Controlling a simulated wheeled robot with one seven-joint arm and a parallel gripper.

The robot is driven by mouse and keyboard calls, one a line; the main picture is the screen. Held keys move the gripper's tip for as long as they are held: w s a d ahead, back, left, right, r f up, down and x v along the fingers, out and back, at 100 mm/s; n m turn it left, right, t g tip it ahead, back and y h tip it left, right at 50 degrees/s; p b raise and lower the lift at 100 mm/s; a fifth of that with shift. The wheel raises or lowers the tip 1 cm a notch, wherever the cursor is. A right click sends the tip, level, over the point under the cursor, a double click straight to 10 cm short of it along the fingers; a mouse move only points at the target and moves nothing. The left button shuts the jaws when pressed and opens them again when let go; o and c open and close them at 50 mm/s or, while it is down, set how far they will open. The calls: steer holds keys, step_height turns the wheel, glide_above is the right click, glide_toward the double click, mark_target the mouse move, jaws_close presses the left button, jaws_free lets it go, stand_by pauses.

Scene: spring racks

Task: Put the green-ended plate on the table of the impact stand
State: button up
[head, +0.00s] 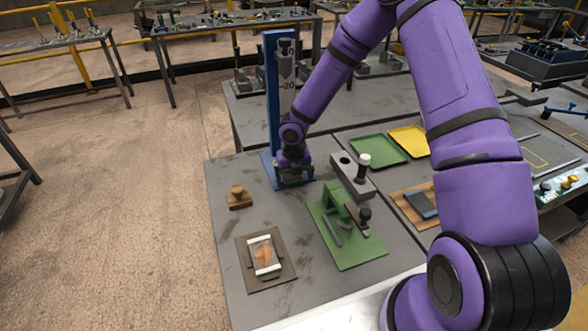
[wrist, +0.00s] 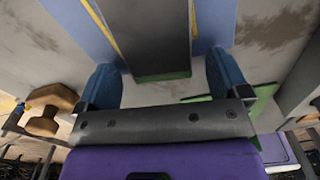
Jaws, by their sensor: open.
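The impact stand (head: 272,100) is a tall blue column with a grey scale marked 20, standing at the back left of the near table. My gripper (head: 294,180) is low at its foot and hides the stand's table in the head view. In the wrist view a dark grey plate with a green end (wrist: 162,76) lies between the two blue fingertips of my gripper (wrist: 165,82). Gaps show between the plate and both fingers, so my gripper is open around it. The stand's blue base with yellow lines (wrist: 70,18) shows behind. What bears the plate's underside is hidden.
A wooden knobbed block (head: 238,198) stands to the left. A brown board with a white-clamped frame (head: 282,279), a green fixture (head: 365,250) and a grey holed block (head: 350,182) stand nearer and right. Green (head: 378,148) and yellow (head: 408,138) trays lie further right.

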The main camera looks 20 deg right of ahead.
steer(key=shift+f, duration=0.2)
steer(key=c, duration=1.5)
steer(key=shift+w, duration=0.15)
